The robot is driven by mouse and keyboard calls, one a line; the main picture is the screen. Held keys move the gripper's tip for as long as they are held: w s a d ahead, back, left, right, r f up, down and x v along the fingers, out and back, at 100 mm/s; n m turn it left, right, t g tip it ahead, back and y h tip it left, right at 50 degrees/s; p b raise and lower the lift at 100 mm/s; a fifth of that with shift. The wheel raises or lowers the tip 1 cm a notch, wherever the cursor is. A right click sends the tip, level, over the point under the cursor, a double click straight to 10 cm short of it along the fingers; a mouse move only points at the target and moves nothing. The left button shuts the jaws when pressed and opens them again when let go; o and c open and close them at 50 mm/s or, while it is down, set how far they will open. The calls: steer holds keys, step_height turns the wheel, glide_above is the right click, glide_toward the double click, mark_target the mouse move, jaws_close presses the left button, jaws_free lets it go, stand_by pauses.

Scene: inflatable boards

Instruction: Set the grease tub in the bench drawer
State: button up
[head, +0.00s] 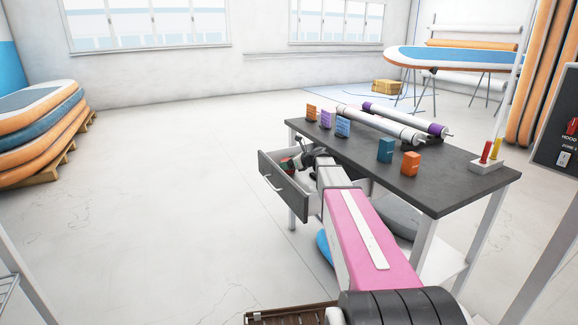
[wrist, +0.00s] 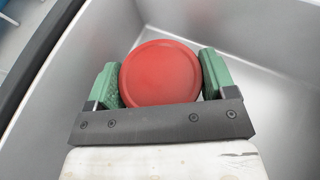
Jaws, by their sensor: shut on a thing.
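The grease tub (wrist: 160,72) shows in the wrist view as a round red lid between two green finger pads. My gripper (wrist: 161,85) is shut on it, with a pad against each side. The bench drawer (head: 285,187) is pulled out from the left end of the dark bench, and its grey inner walls (wrist: 255,32) surround the tub in the wrist view. In the head view my gripper (head: 293,162) is over and partly inside the drawer, and my arm hides part of it. I cannot tell whether the tub touches the drawer floor.
A stack of boards (head: 40,130) stands at the far left. The floor left of the drawer is clear.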

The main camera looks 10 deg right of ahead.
steer(key=shift+f, duration=0.4)
steer(key=shift+f, duration=0.15)
steer(key=o, duration=1)
steer(key=shift+s+d+r, duration=0.1)
steer(key=shift+s+r, duration=0.05)
steer(key=shift+r, duration=0.05)
steer(key=v, duration=1.1)
steer(key=shift+s+d+r, duration=0.2)
